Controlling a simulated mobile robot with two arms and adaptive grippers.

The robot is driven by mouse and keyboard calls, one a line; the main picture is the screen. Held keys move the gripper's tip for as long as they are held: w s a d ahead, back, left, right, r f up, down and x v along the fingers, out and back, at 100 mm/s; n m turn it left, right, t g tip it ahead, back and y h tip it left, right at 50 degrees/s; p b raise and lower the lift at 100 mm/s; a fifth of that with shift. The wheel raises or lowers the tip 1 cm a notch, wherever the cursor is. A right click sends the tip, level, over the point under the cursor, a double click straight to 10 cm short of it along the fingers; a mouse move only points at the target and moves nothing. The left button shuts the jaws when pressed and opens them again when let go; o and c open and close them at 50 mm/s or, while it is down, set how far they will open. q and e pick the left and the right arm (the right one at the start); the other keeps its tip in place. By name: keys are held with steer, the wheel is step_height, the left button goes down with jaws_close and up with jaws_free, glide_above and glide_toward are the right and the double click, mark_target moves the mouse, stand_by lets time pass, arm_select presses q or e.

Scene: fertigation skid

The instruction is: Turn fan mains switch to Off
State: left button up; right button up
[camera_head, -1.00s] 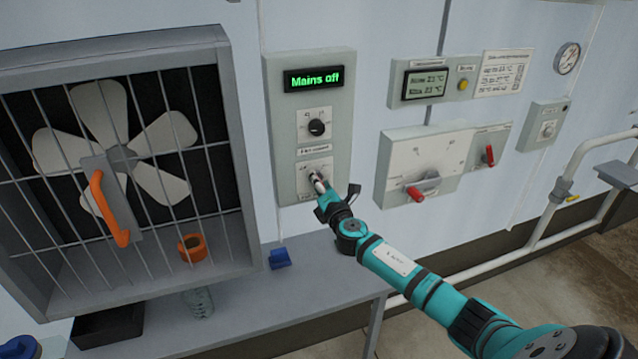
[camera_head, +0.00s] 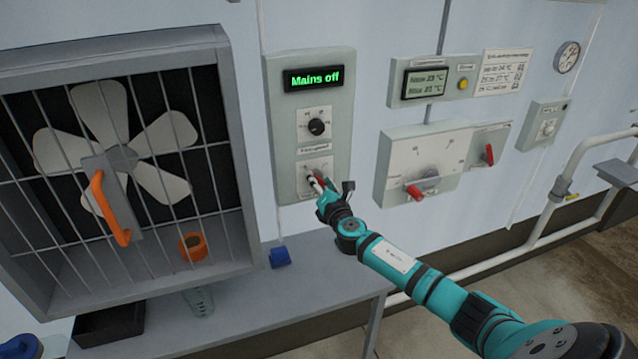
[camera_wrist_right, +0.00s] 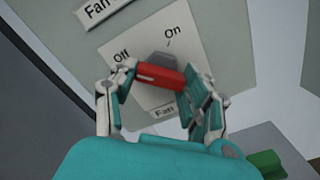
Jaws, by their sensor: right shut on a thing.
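The fan mains switch has a red handle (camera_wrist_right: 160,77) on a grey hub, over a pale plate (camera_wrist_right: 190,58) marked Off at left and On at right. My right gripper (camera_wrist_right: 158,85) is shut on the red handle, one finger at each end of it. In the head view, the right gripper (camera_head: 316,183) is at the lower plate of the grey control box (camera_head: 283,150), and a bit of red shows at its fingertips. The fingers partly hide the switch there. The green display (camera_head: 314,79) above reads "Mains off". My left gripper is not in view.
A black rotary knob (camera_head: 317,127) sits just above the switch. A caged fan (camera_head: 122,158) with an orange handle (camera_head: 108,208) is at left. A red-handled panel (camera_head: 425,165) is at right. A grey bench (camera_head: 250,310) runs below, with a blue object (camera_head: 280,257).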

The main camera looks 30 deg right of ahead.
steer(key=o, duration=1.2)
steer(key=v, duration=1.2)
steer(key=shift+s+f, duration=0.1)
